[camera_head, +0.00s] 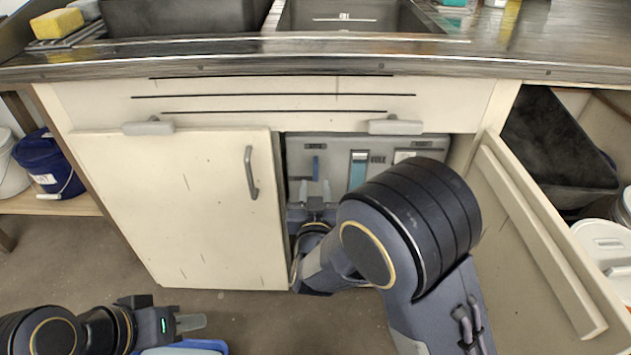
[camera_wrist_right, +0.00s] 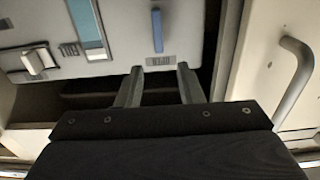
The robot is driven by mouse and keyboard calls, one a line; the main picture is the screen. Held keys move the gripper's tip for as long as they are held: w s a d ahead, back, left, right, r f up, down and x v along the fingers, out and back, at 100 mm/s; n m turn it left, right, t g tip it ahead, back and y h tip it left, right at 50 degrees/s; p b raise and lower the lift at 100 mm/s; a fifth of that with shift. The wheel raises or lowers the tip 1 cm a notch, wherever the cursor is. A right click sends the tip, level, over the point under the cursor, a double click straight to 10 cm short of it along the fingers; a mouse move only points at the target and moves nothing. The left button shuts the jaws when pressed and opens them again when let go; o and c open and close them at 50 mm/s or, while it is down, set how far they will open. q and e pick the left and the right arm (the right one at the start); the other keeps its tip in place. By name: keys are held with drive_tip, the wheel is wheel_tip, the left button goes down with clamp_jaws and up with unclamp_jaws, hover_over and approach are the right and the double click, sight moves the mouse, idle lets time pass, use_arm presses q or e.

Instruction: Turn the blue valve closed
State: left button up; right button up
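The blue valve (camera_head: 316,167) is a small blue bar handle on a grey panel (camera_head: 408,148) inside the open cabinet under the sink. It stands upright, with a small dark label above it. In the right wrist view, which shows the panel upside down, the handle (camera_wrist_right: 157,30) lies beyond the fingertips, between their lines. My right gripper (camera_head: 315,190) reaches into the cabinet; its two fingers (camera_wrist_right: 159,68) are apart, empty, and short of the handle. My left gripper (camera_head: 203,321) is low at the left, away from the cabinet; its fingers overlap in view.
The right cabinet door (camera_head: 530,235) is swung open and the left door (camera_head: 190,210) is shut. A light-blue gauge strip (camera_head: 357,168) and a white switch sit on the panel beside the valve. A blue bucket (camera_head: 48,165) stands at left, and a light-blue object (camera_head: 190,347) lies under my left gripper.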

sight(316, 166)
drive_tip(key=w+b, duration=0.1)
drive_tip(key=w, duration=0.6)
drive_tip(key=shift+c, duration=0.4)
clamp_jaws()
